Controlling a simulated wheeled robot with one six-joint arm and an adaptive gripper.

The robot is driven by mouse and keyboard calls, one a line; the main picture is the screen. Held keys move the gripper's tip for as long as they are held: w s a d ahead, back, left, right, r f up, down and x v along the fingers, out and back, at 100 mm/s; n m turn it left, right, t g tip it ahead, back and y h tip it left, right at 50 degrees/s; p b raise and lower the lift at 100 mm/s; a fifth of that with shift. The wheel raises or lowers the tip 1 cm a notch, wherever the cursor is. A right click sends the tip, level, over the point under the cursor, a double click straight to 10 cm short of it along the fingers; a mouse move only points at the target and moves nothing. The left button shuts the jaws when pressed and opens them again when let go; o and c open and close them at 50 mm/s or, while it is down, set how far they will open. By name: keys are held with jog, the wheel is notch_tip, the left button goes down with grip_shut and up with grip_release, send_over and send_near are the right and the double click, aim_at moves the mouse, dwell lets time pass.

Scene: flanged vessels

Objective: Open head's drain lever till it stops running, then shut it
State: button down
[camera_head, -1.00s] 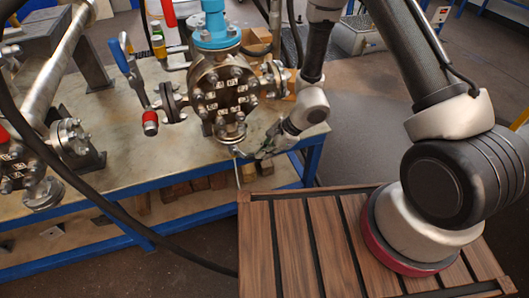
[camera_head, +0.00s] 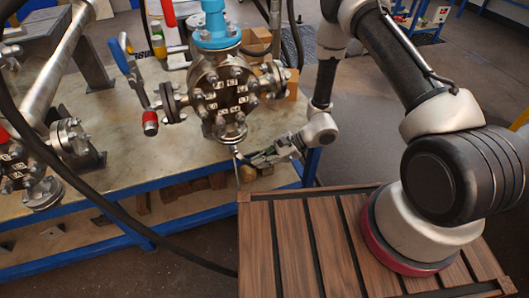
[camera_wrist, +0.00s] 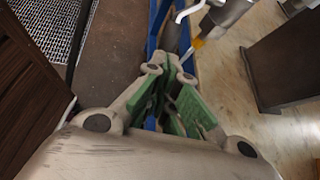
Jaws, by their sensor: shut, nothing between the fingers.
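The head is a steel flanged vessel (camera_head: 222,92) with a blue top, standing at the table's front. Its bottom flange (camera_head: 230,130) has a small drain fitting under it, with a thin pale vertical line (camera_head: 238,174) below; I cannot tell whether it is a pipe or running liquid. My gripper (camera_head: 250,159) is just right of this fitting, fingers shut and empty. In the wrist view its green-padded fingers (camera_wrist: 170,68) point toward a bent pale tube (camera_wrist: 186,12) and a small yellow-orange part (camera_wrist: 197,43). The lever itself is too small to make out; contact is unclear.
A blue-handled lever (camera_head: 126,58) and a red-ended handle (camera_head: 150,123) are on the vessel's left. Another flanged pipe assembly (camera_head: 35,165) stands farther left. A black hose (camera_head: 110,207) crosses the front.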

jog(key=a+f+y, duration=0.2)
jog(key=y, duration=0.1)
jog(key=s+a+f+y, duration=0.1)
jog(key=y, duration=0.1)
jog(key=shift+a+f+m+g, duration=0.1)
jog(key=shift+m+g, duration=0.3)
jog(key=shift+a+f, duration=0.15)
jog(key=shift+a, duration=0.3)
jog(key=shift+s, duration=0.1)
